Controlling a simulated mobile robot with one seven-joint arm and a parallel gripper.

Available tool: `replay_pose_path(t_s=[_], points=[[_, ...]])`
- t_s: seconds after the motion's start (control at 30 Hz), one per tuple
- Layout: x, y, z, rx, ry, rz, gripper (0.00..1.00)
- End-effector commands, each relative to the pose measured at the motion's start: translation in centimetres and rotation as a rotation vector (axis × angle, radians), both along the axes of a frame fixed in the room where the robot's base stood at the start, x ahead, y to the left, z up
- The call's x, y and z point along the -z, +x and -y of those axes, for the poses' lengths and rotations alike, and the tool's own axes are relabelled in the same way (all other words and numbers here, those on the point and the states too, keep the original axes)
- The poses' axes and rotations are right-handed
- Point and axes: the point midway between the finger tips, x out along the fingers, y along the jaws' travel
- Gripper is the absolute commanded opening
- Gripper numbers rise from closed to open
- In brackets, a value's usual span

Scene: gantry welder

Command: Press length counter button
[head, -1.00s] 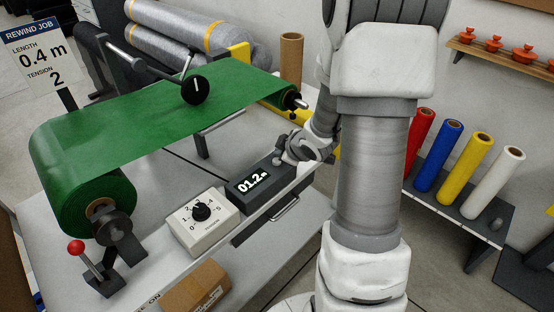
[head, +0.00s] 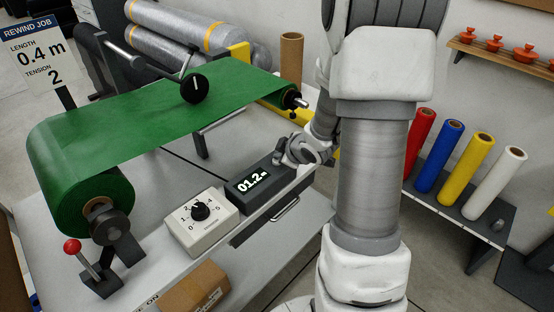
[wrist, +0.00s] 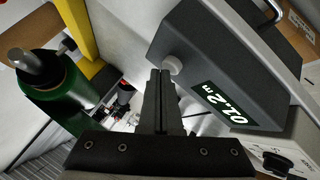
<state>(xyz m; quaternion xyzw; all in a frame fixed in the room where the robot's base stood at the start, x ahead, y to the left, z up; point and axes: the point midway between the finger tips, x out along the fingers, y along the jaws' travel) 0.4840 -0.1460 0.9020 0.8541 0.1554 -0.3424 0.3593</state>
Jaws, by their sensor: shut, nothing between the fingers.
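The length counter (head: 256,190) is a dark grey box on the bench, its lit display (head: 252,180) reading 01.2 m. In the wrist view the counter (wrist: 190,42) fills the upper right, and a round pale button (wrist: 173,64) sticks out of its end. My gripper (wrist: 161,75) is shut and empty, its fingertips close beside the button; whether they touch it I cannot tell. In the head view my gripper is at the counter's far right end, and my wrist hides the button and fingertips.
A tension box with a dial (head: 200,210) stands left of the counter. A green sheet (head: 150,115) runs between rollers behind. A cardboard box (head: 195,290) lies in front. A sign (head: 35,50) reads length 0.4 m, tension 2. Coloured rolls (head: 437,157) stand at the right.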

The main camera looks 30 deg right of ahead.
Motion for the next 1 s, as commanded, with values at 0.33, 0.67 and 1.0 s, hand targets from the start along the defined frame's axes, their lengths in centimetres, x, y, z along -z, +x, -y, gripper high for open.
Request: replay_pose_path(t_s=[0.33, 0.67, 1.0], points=[[0.3, 0.0, 0.0, 0.001, -0.001, -0.001, 0.0], [-1.2, 0.0, 0.0, 0.001, 0.0, -0.001, 0.0], [-1.4, 0.0, 0.0, 0.0, 0.0, 0.0, 0.0]])
